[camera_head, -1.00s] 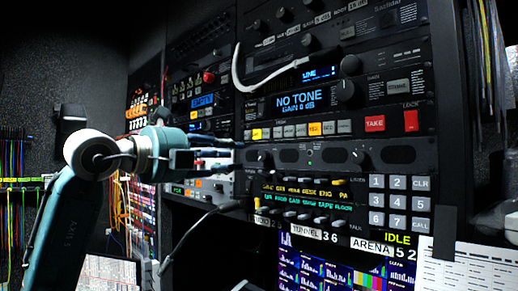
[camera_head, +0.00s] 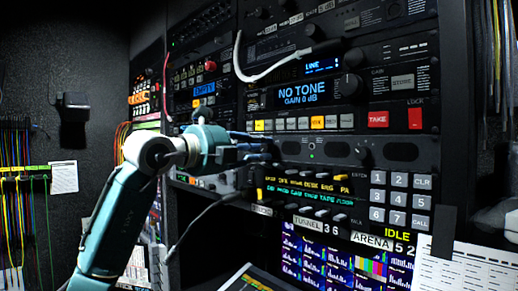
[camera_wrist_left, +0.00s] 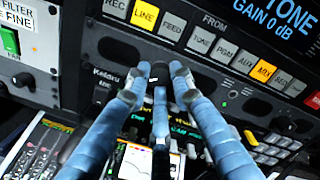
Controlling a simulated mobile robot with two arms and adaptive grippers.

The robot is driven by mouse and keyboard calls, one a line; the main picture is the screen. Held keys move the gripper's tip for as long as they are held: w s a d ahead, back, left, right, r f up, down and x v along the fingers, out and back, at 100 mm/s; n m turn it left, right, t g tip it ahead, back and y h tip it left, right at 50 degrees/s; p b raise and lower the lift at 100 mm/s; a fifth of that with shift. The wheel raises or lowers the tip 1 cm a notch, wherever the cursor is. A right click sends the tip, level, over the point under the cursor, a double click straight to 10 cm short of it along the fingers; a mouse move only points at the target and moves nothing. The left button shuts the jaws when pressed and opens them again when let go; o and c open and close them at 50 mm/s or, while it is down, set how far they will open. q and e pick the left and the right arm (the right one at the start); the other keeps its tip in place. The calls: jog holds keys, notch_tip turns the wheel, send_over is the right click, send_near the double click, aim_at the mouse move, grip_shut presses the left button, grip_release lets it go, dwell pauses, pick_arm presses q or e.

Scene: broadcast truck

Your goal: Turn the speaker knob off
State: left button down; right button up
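My left gripper (camera_head: 268,149) reaches in from the left to the left end of the black speaker panel (camera_head: 318,150). In the left wrist view its blue-grey fingers (camera_wrist_left: 159,73) are spread apart, with a dark knob (camera_wrist_left: 158,71) between the two upper fingertips. I cannot tell whether the fingertips touch it. In the head view the gripper hides this knob. Another black knob (camera_head: 362,154) sits at the right of the same panel. Which knob is the speaker one is not readable. My right gripper does not show.
Above is a button row with a lit yellow LINE button (camera_wrist_left: 144,14) and a red TAKE button (camera_head: 378,120). A keypad (camera_head: 397,196) is at the right. Screens (camera_head: 345,262) glow below.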

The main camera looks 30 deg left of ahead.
pick_arm(q)
jog(key=shift+n, duration=0.4)
jog(key=c, duration=1.8)
grip_release()
jog(key=shift+s+a, duration=0.1)
jog(key=v, duration=1.1)
jog(key=shift+s, duration=0.4)
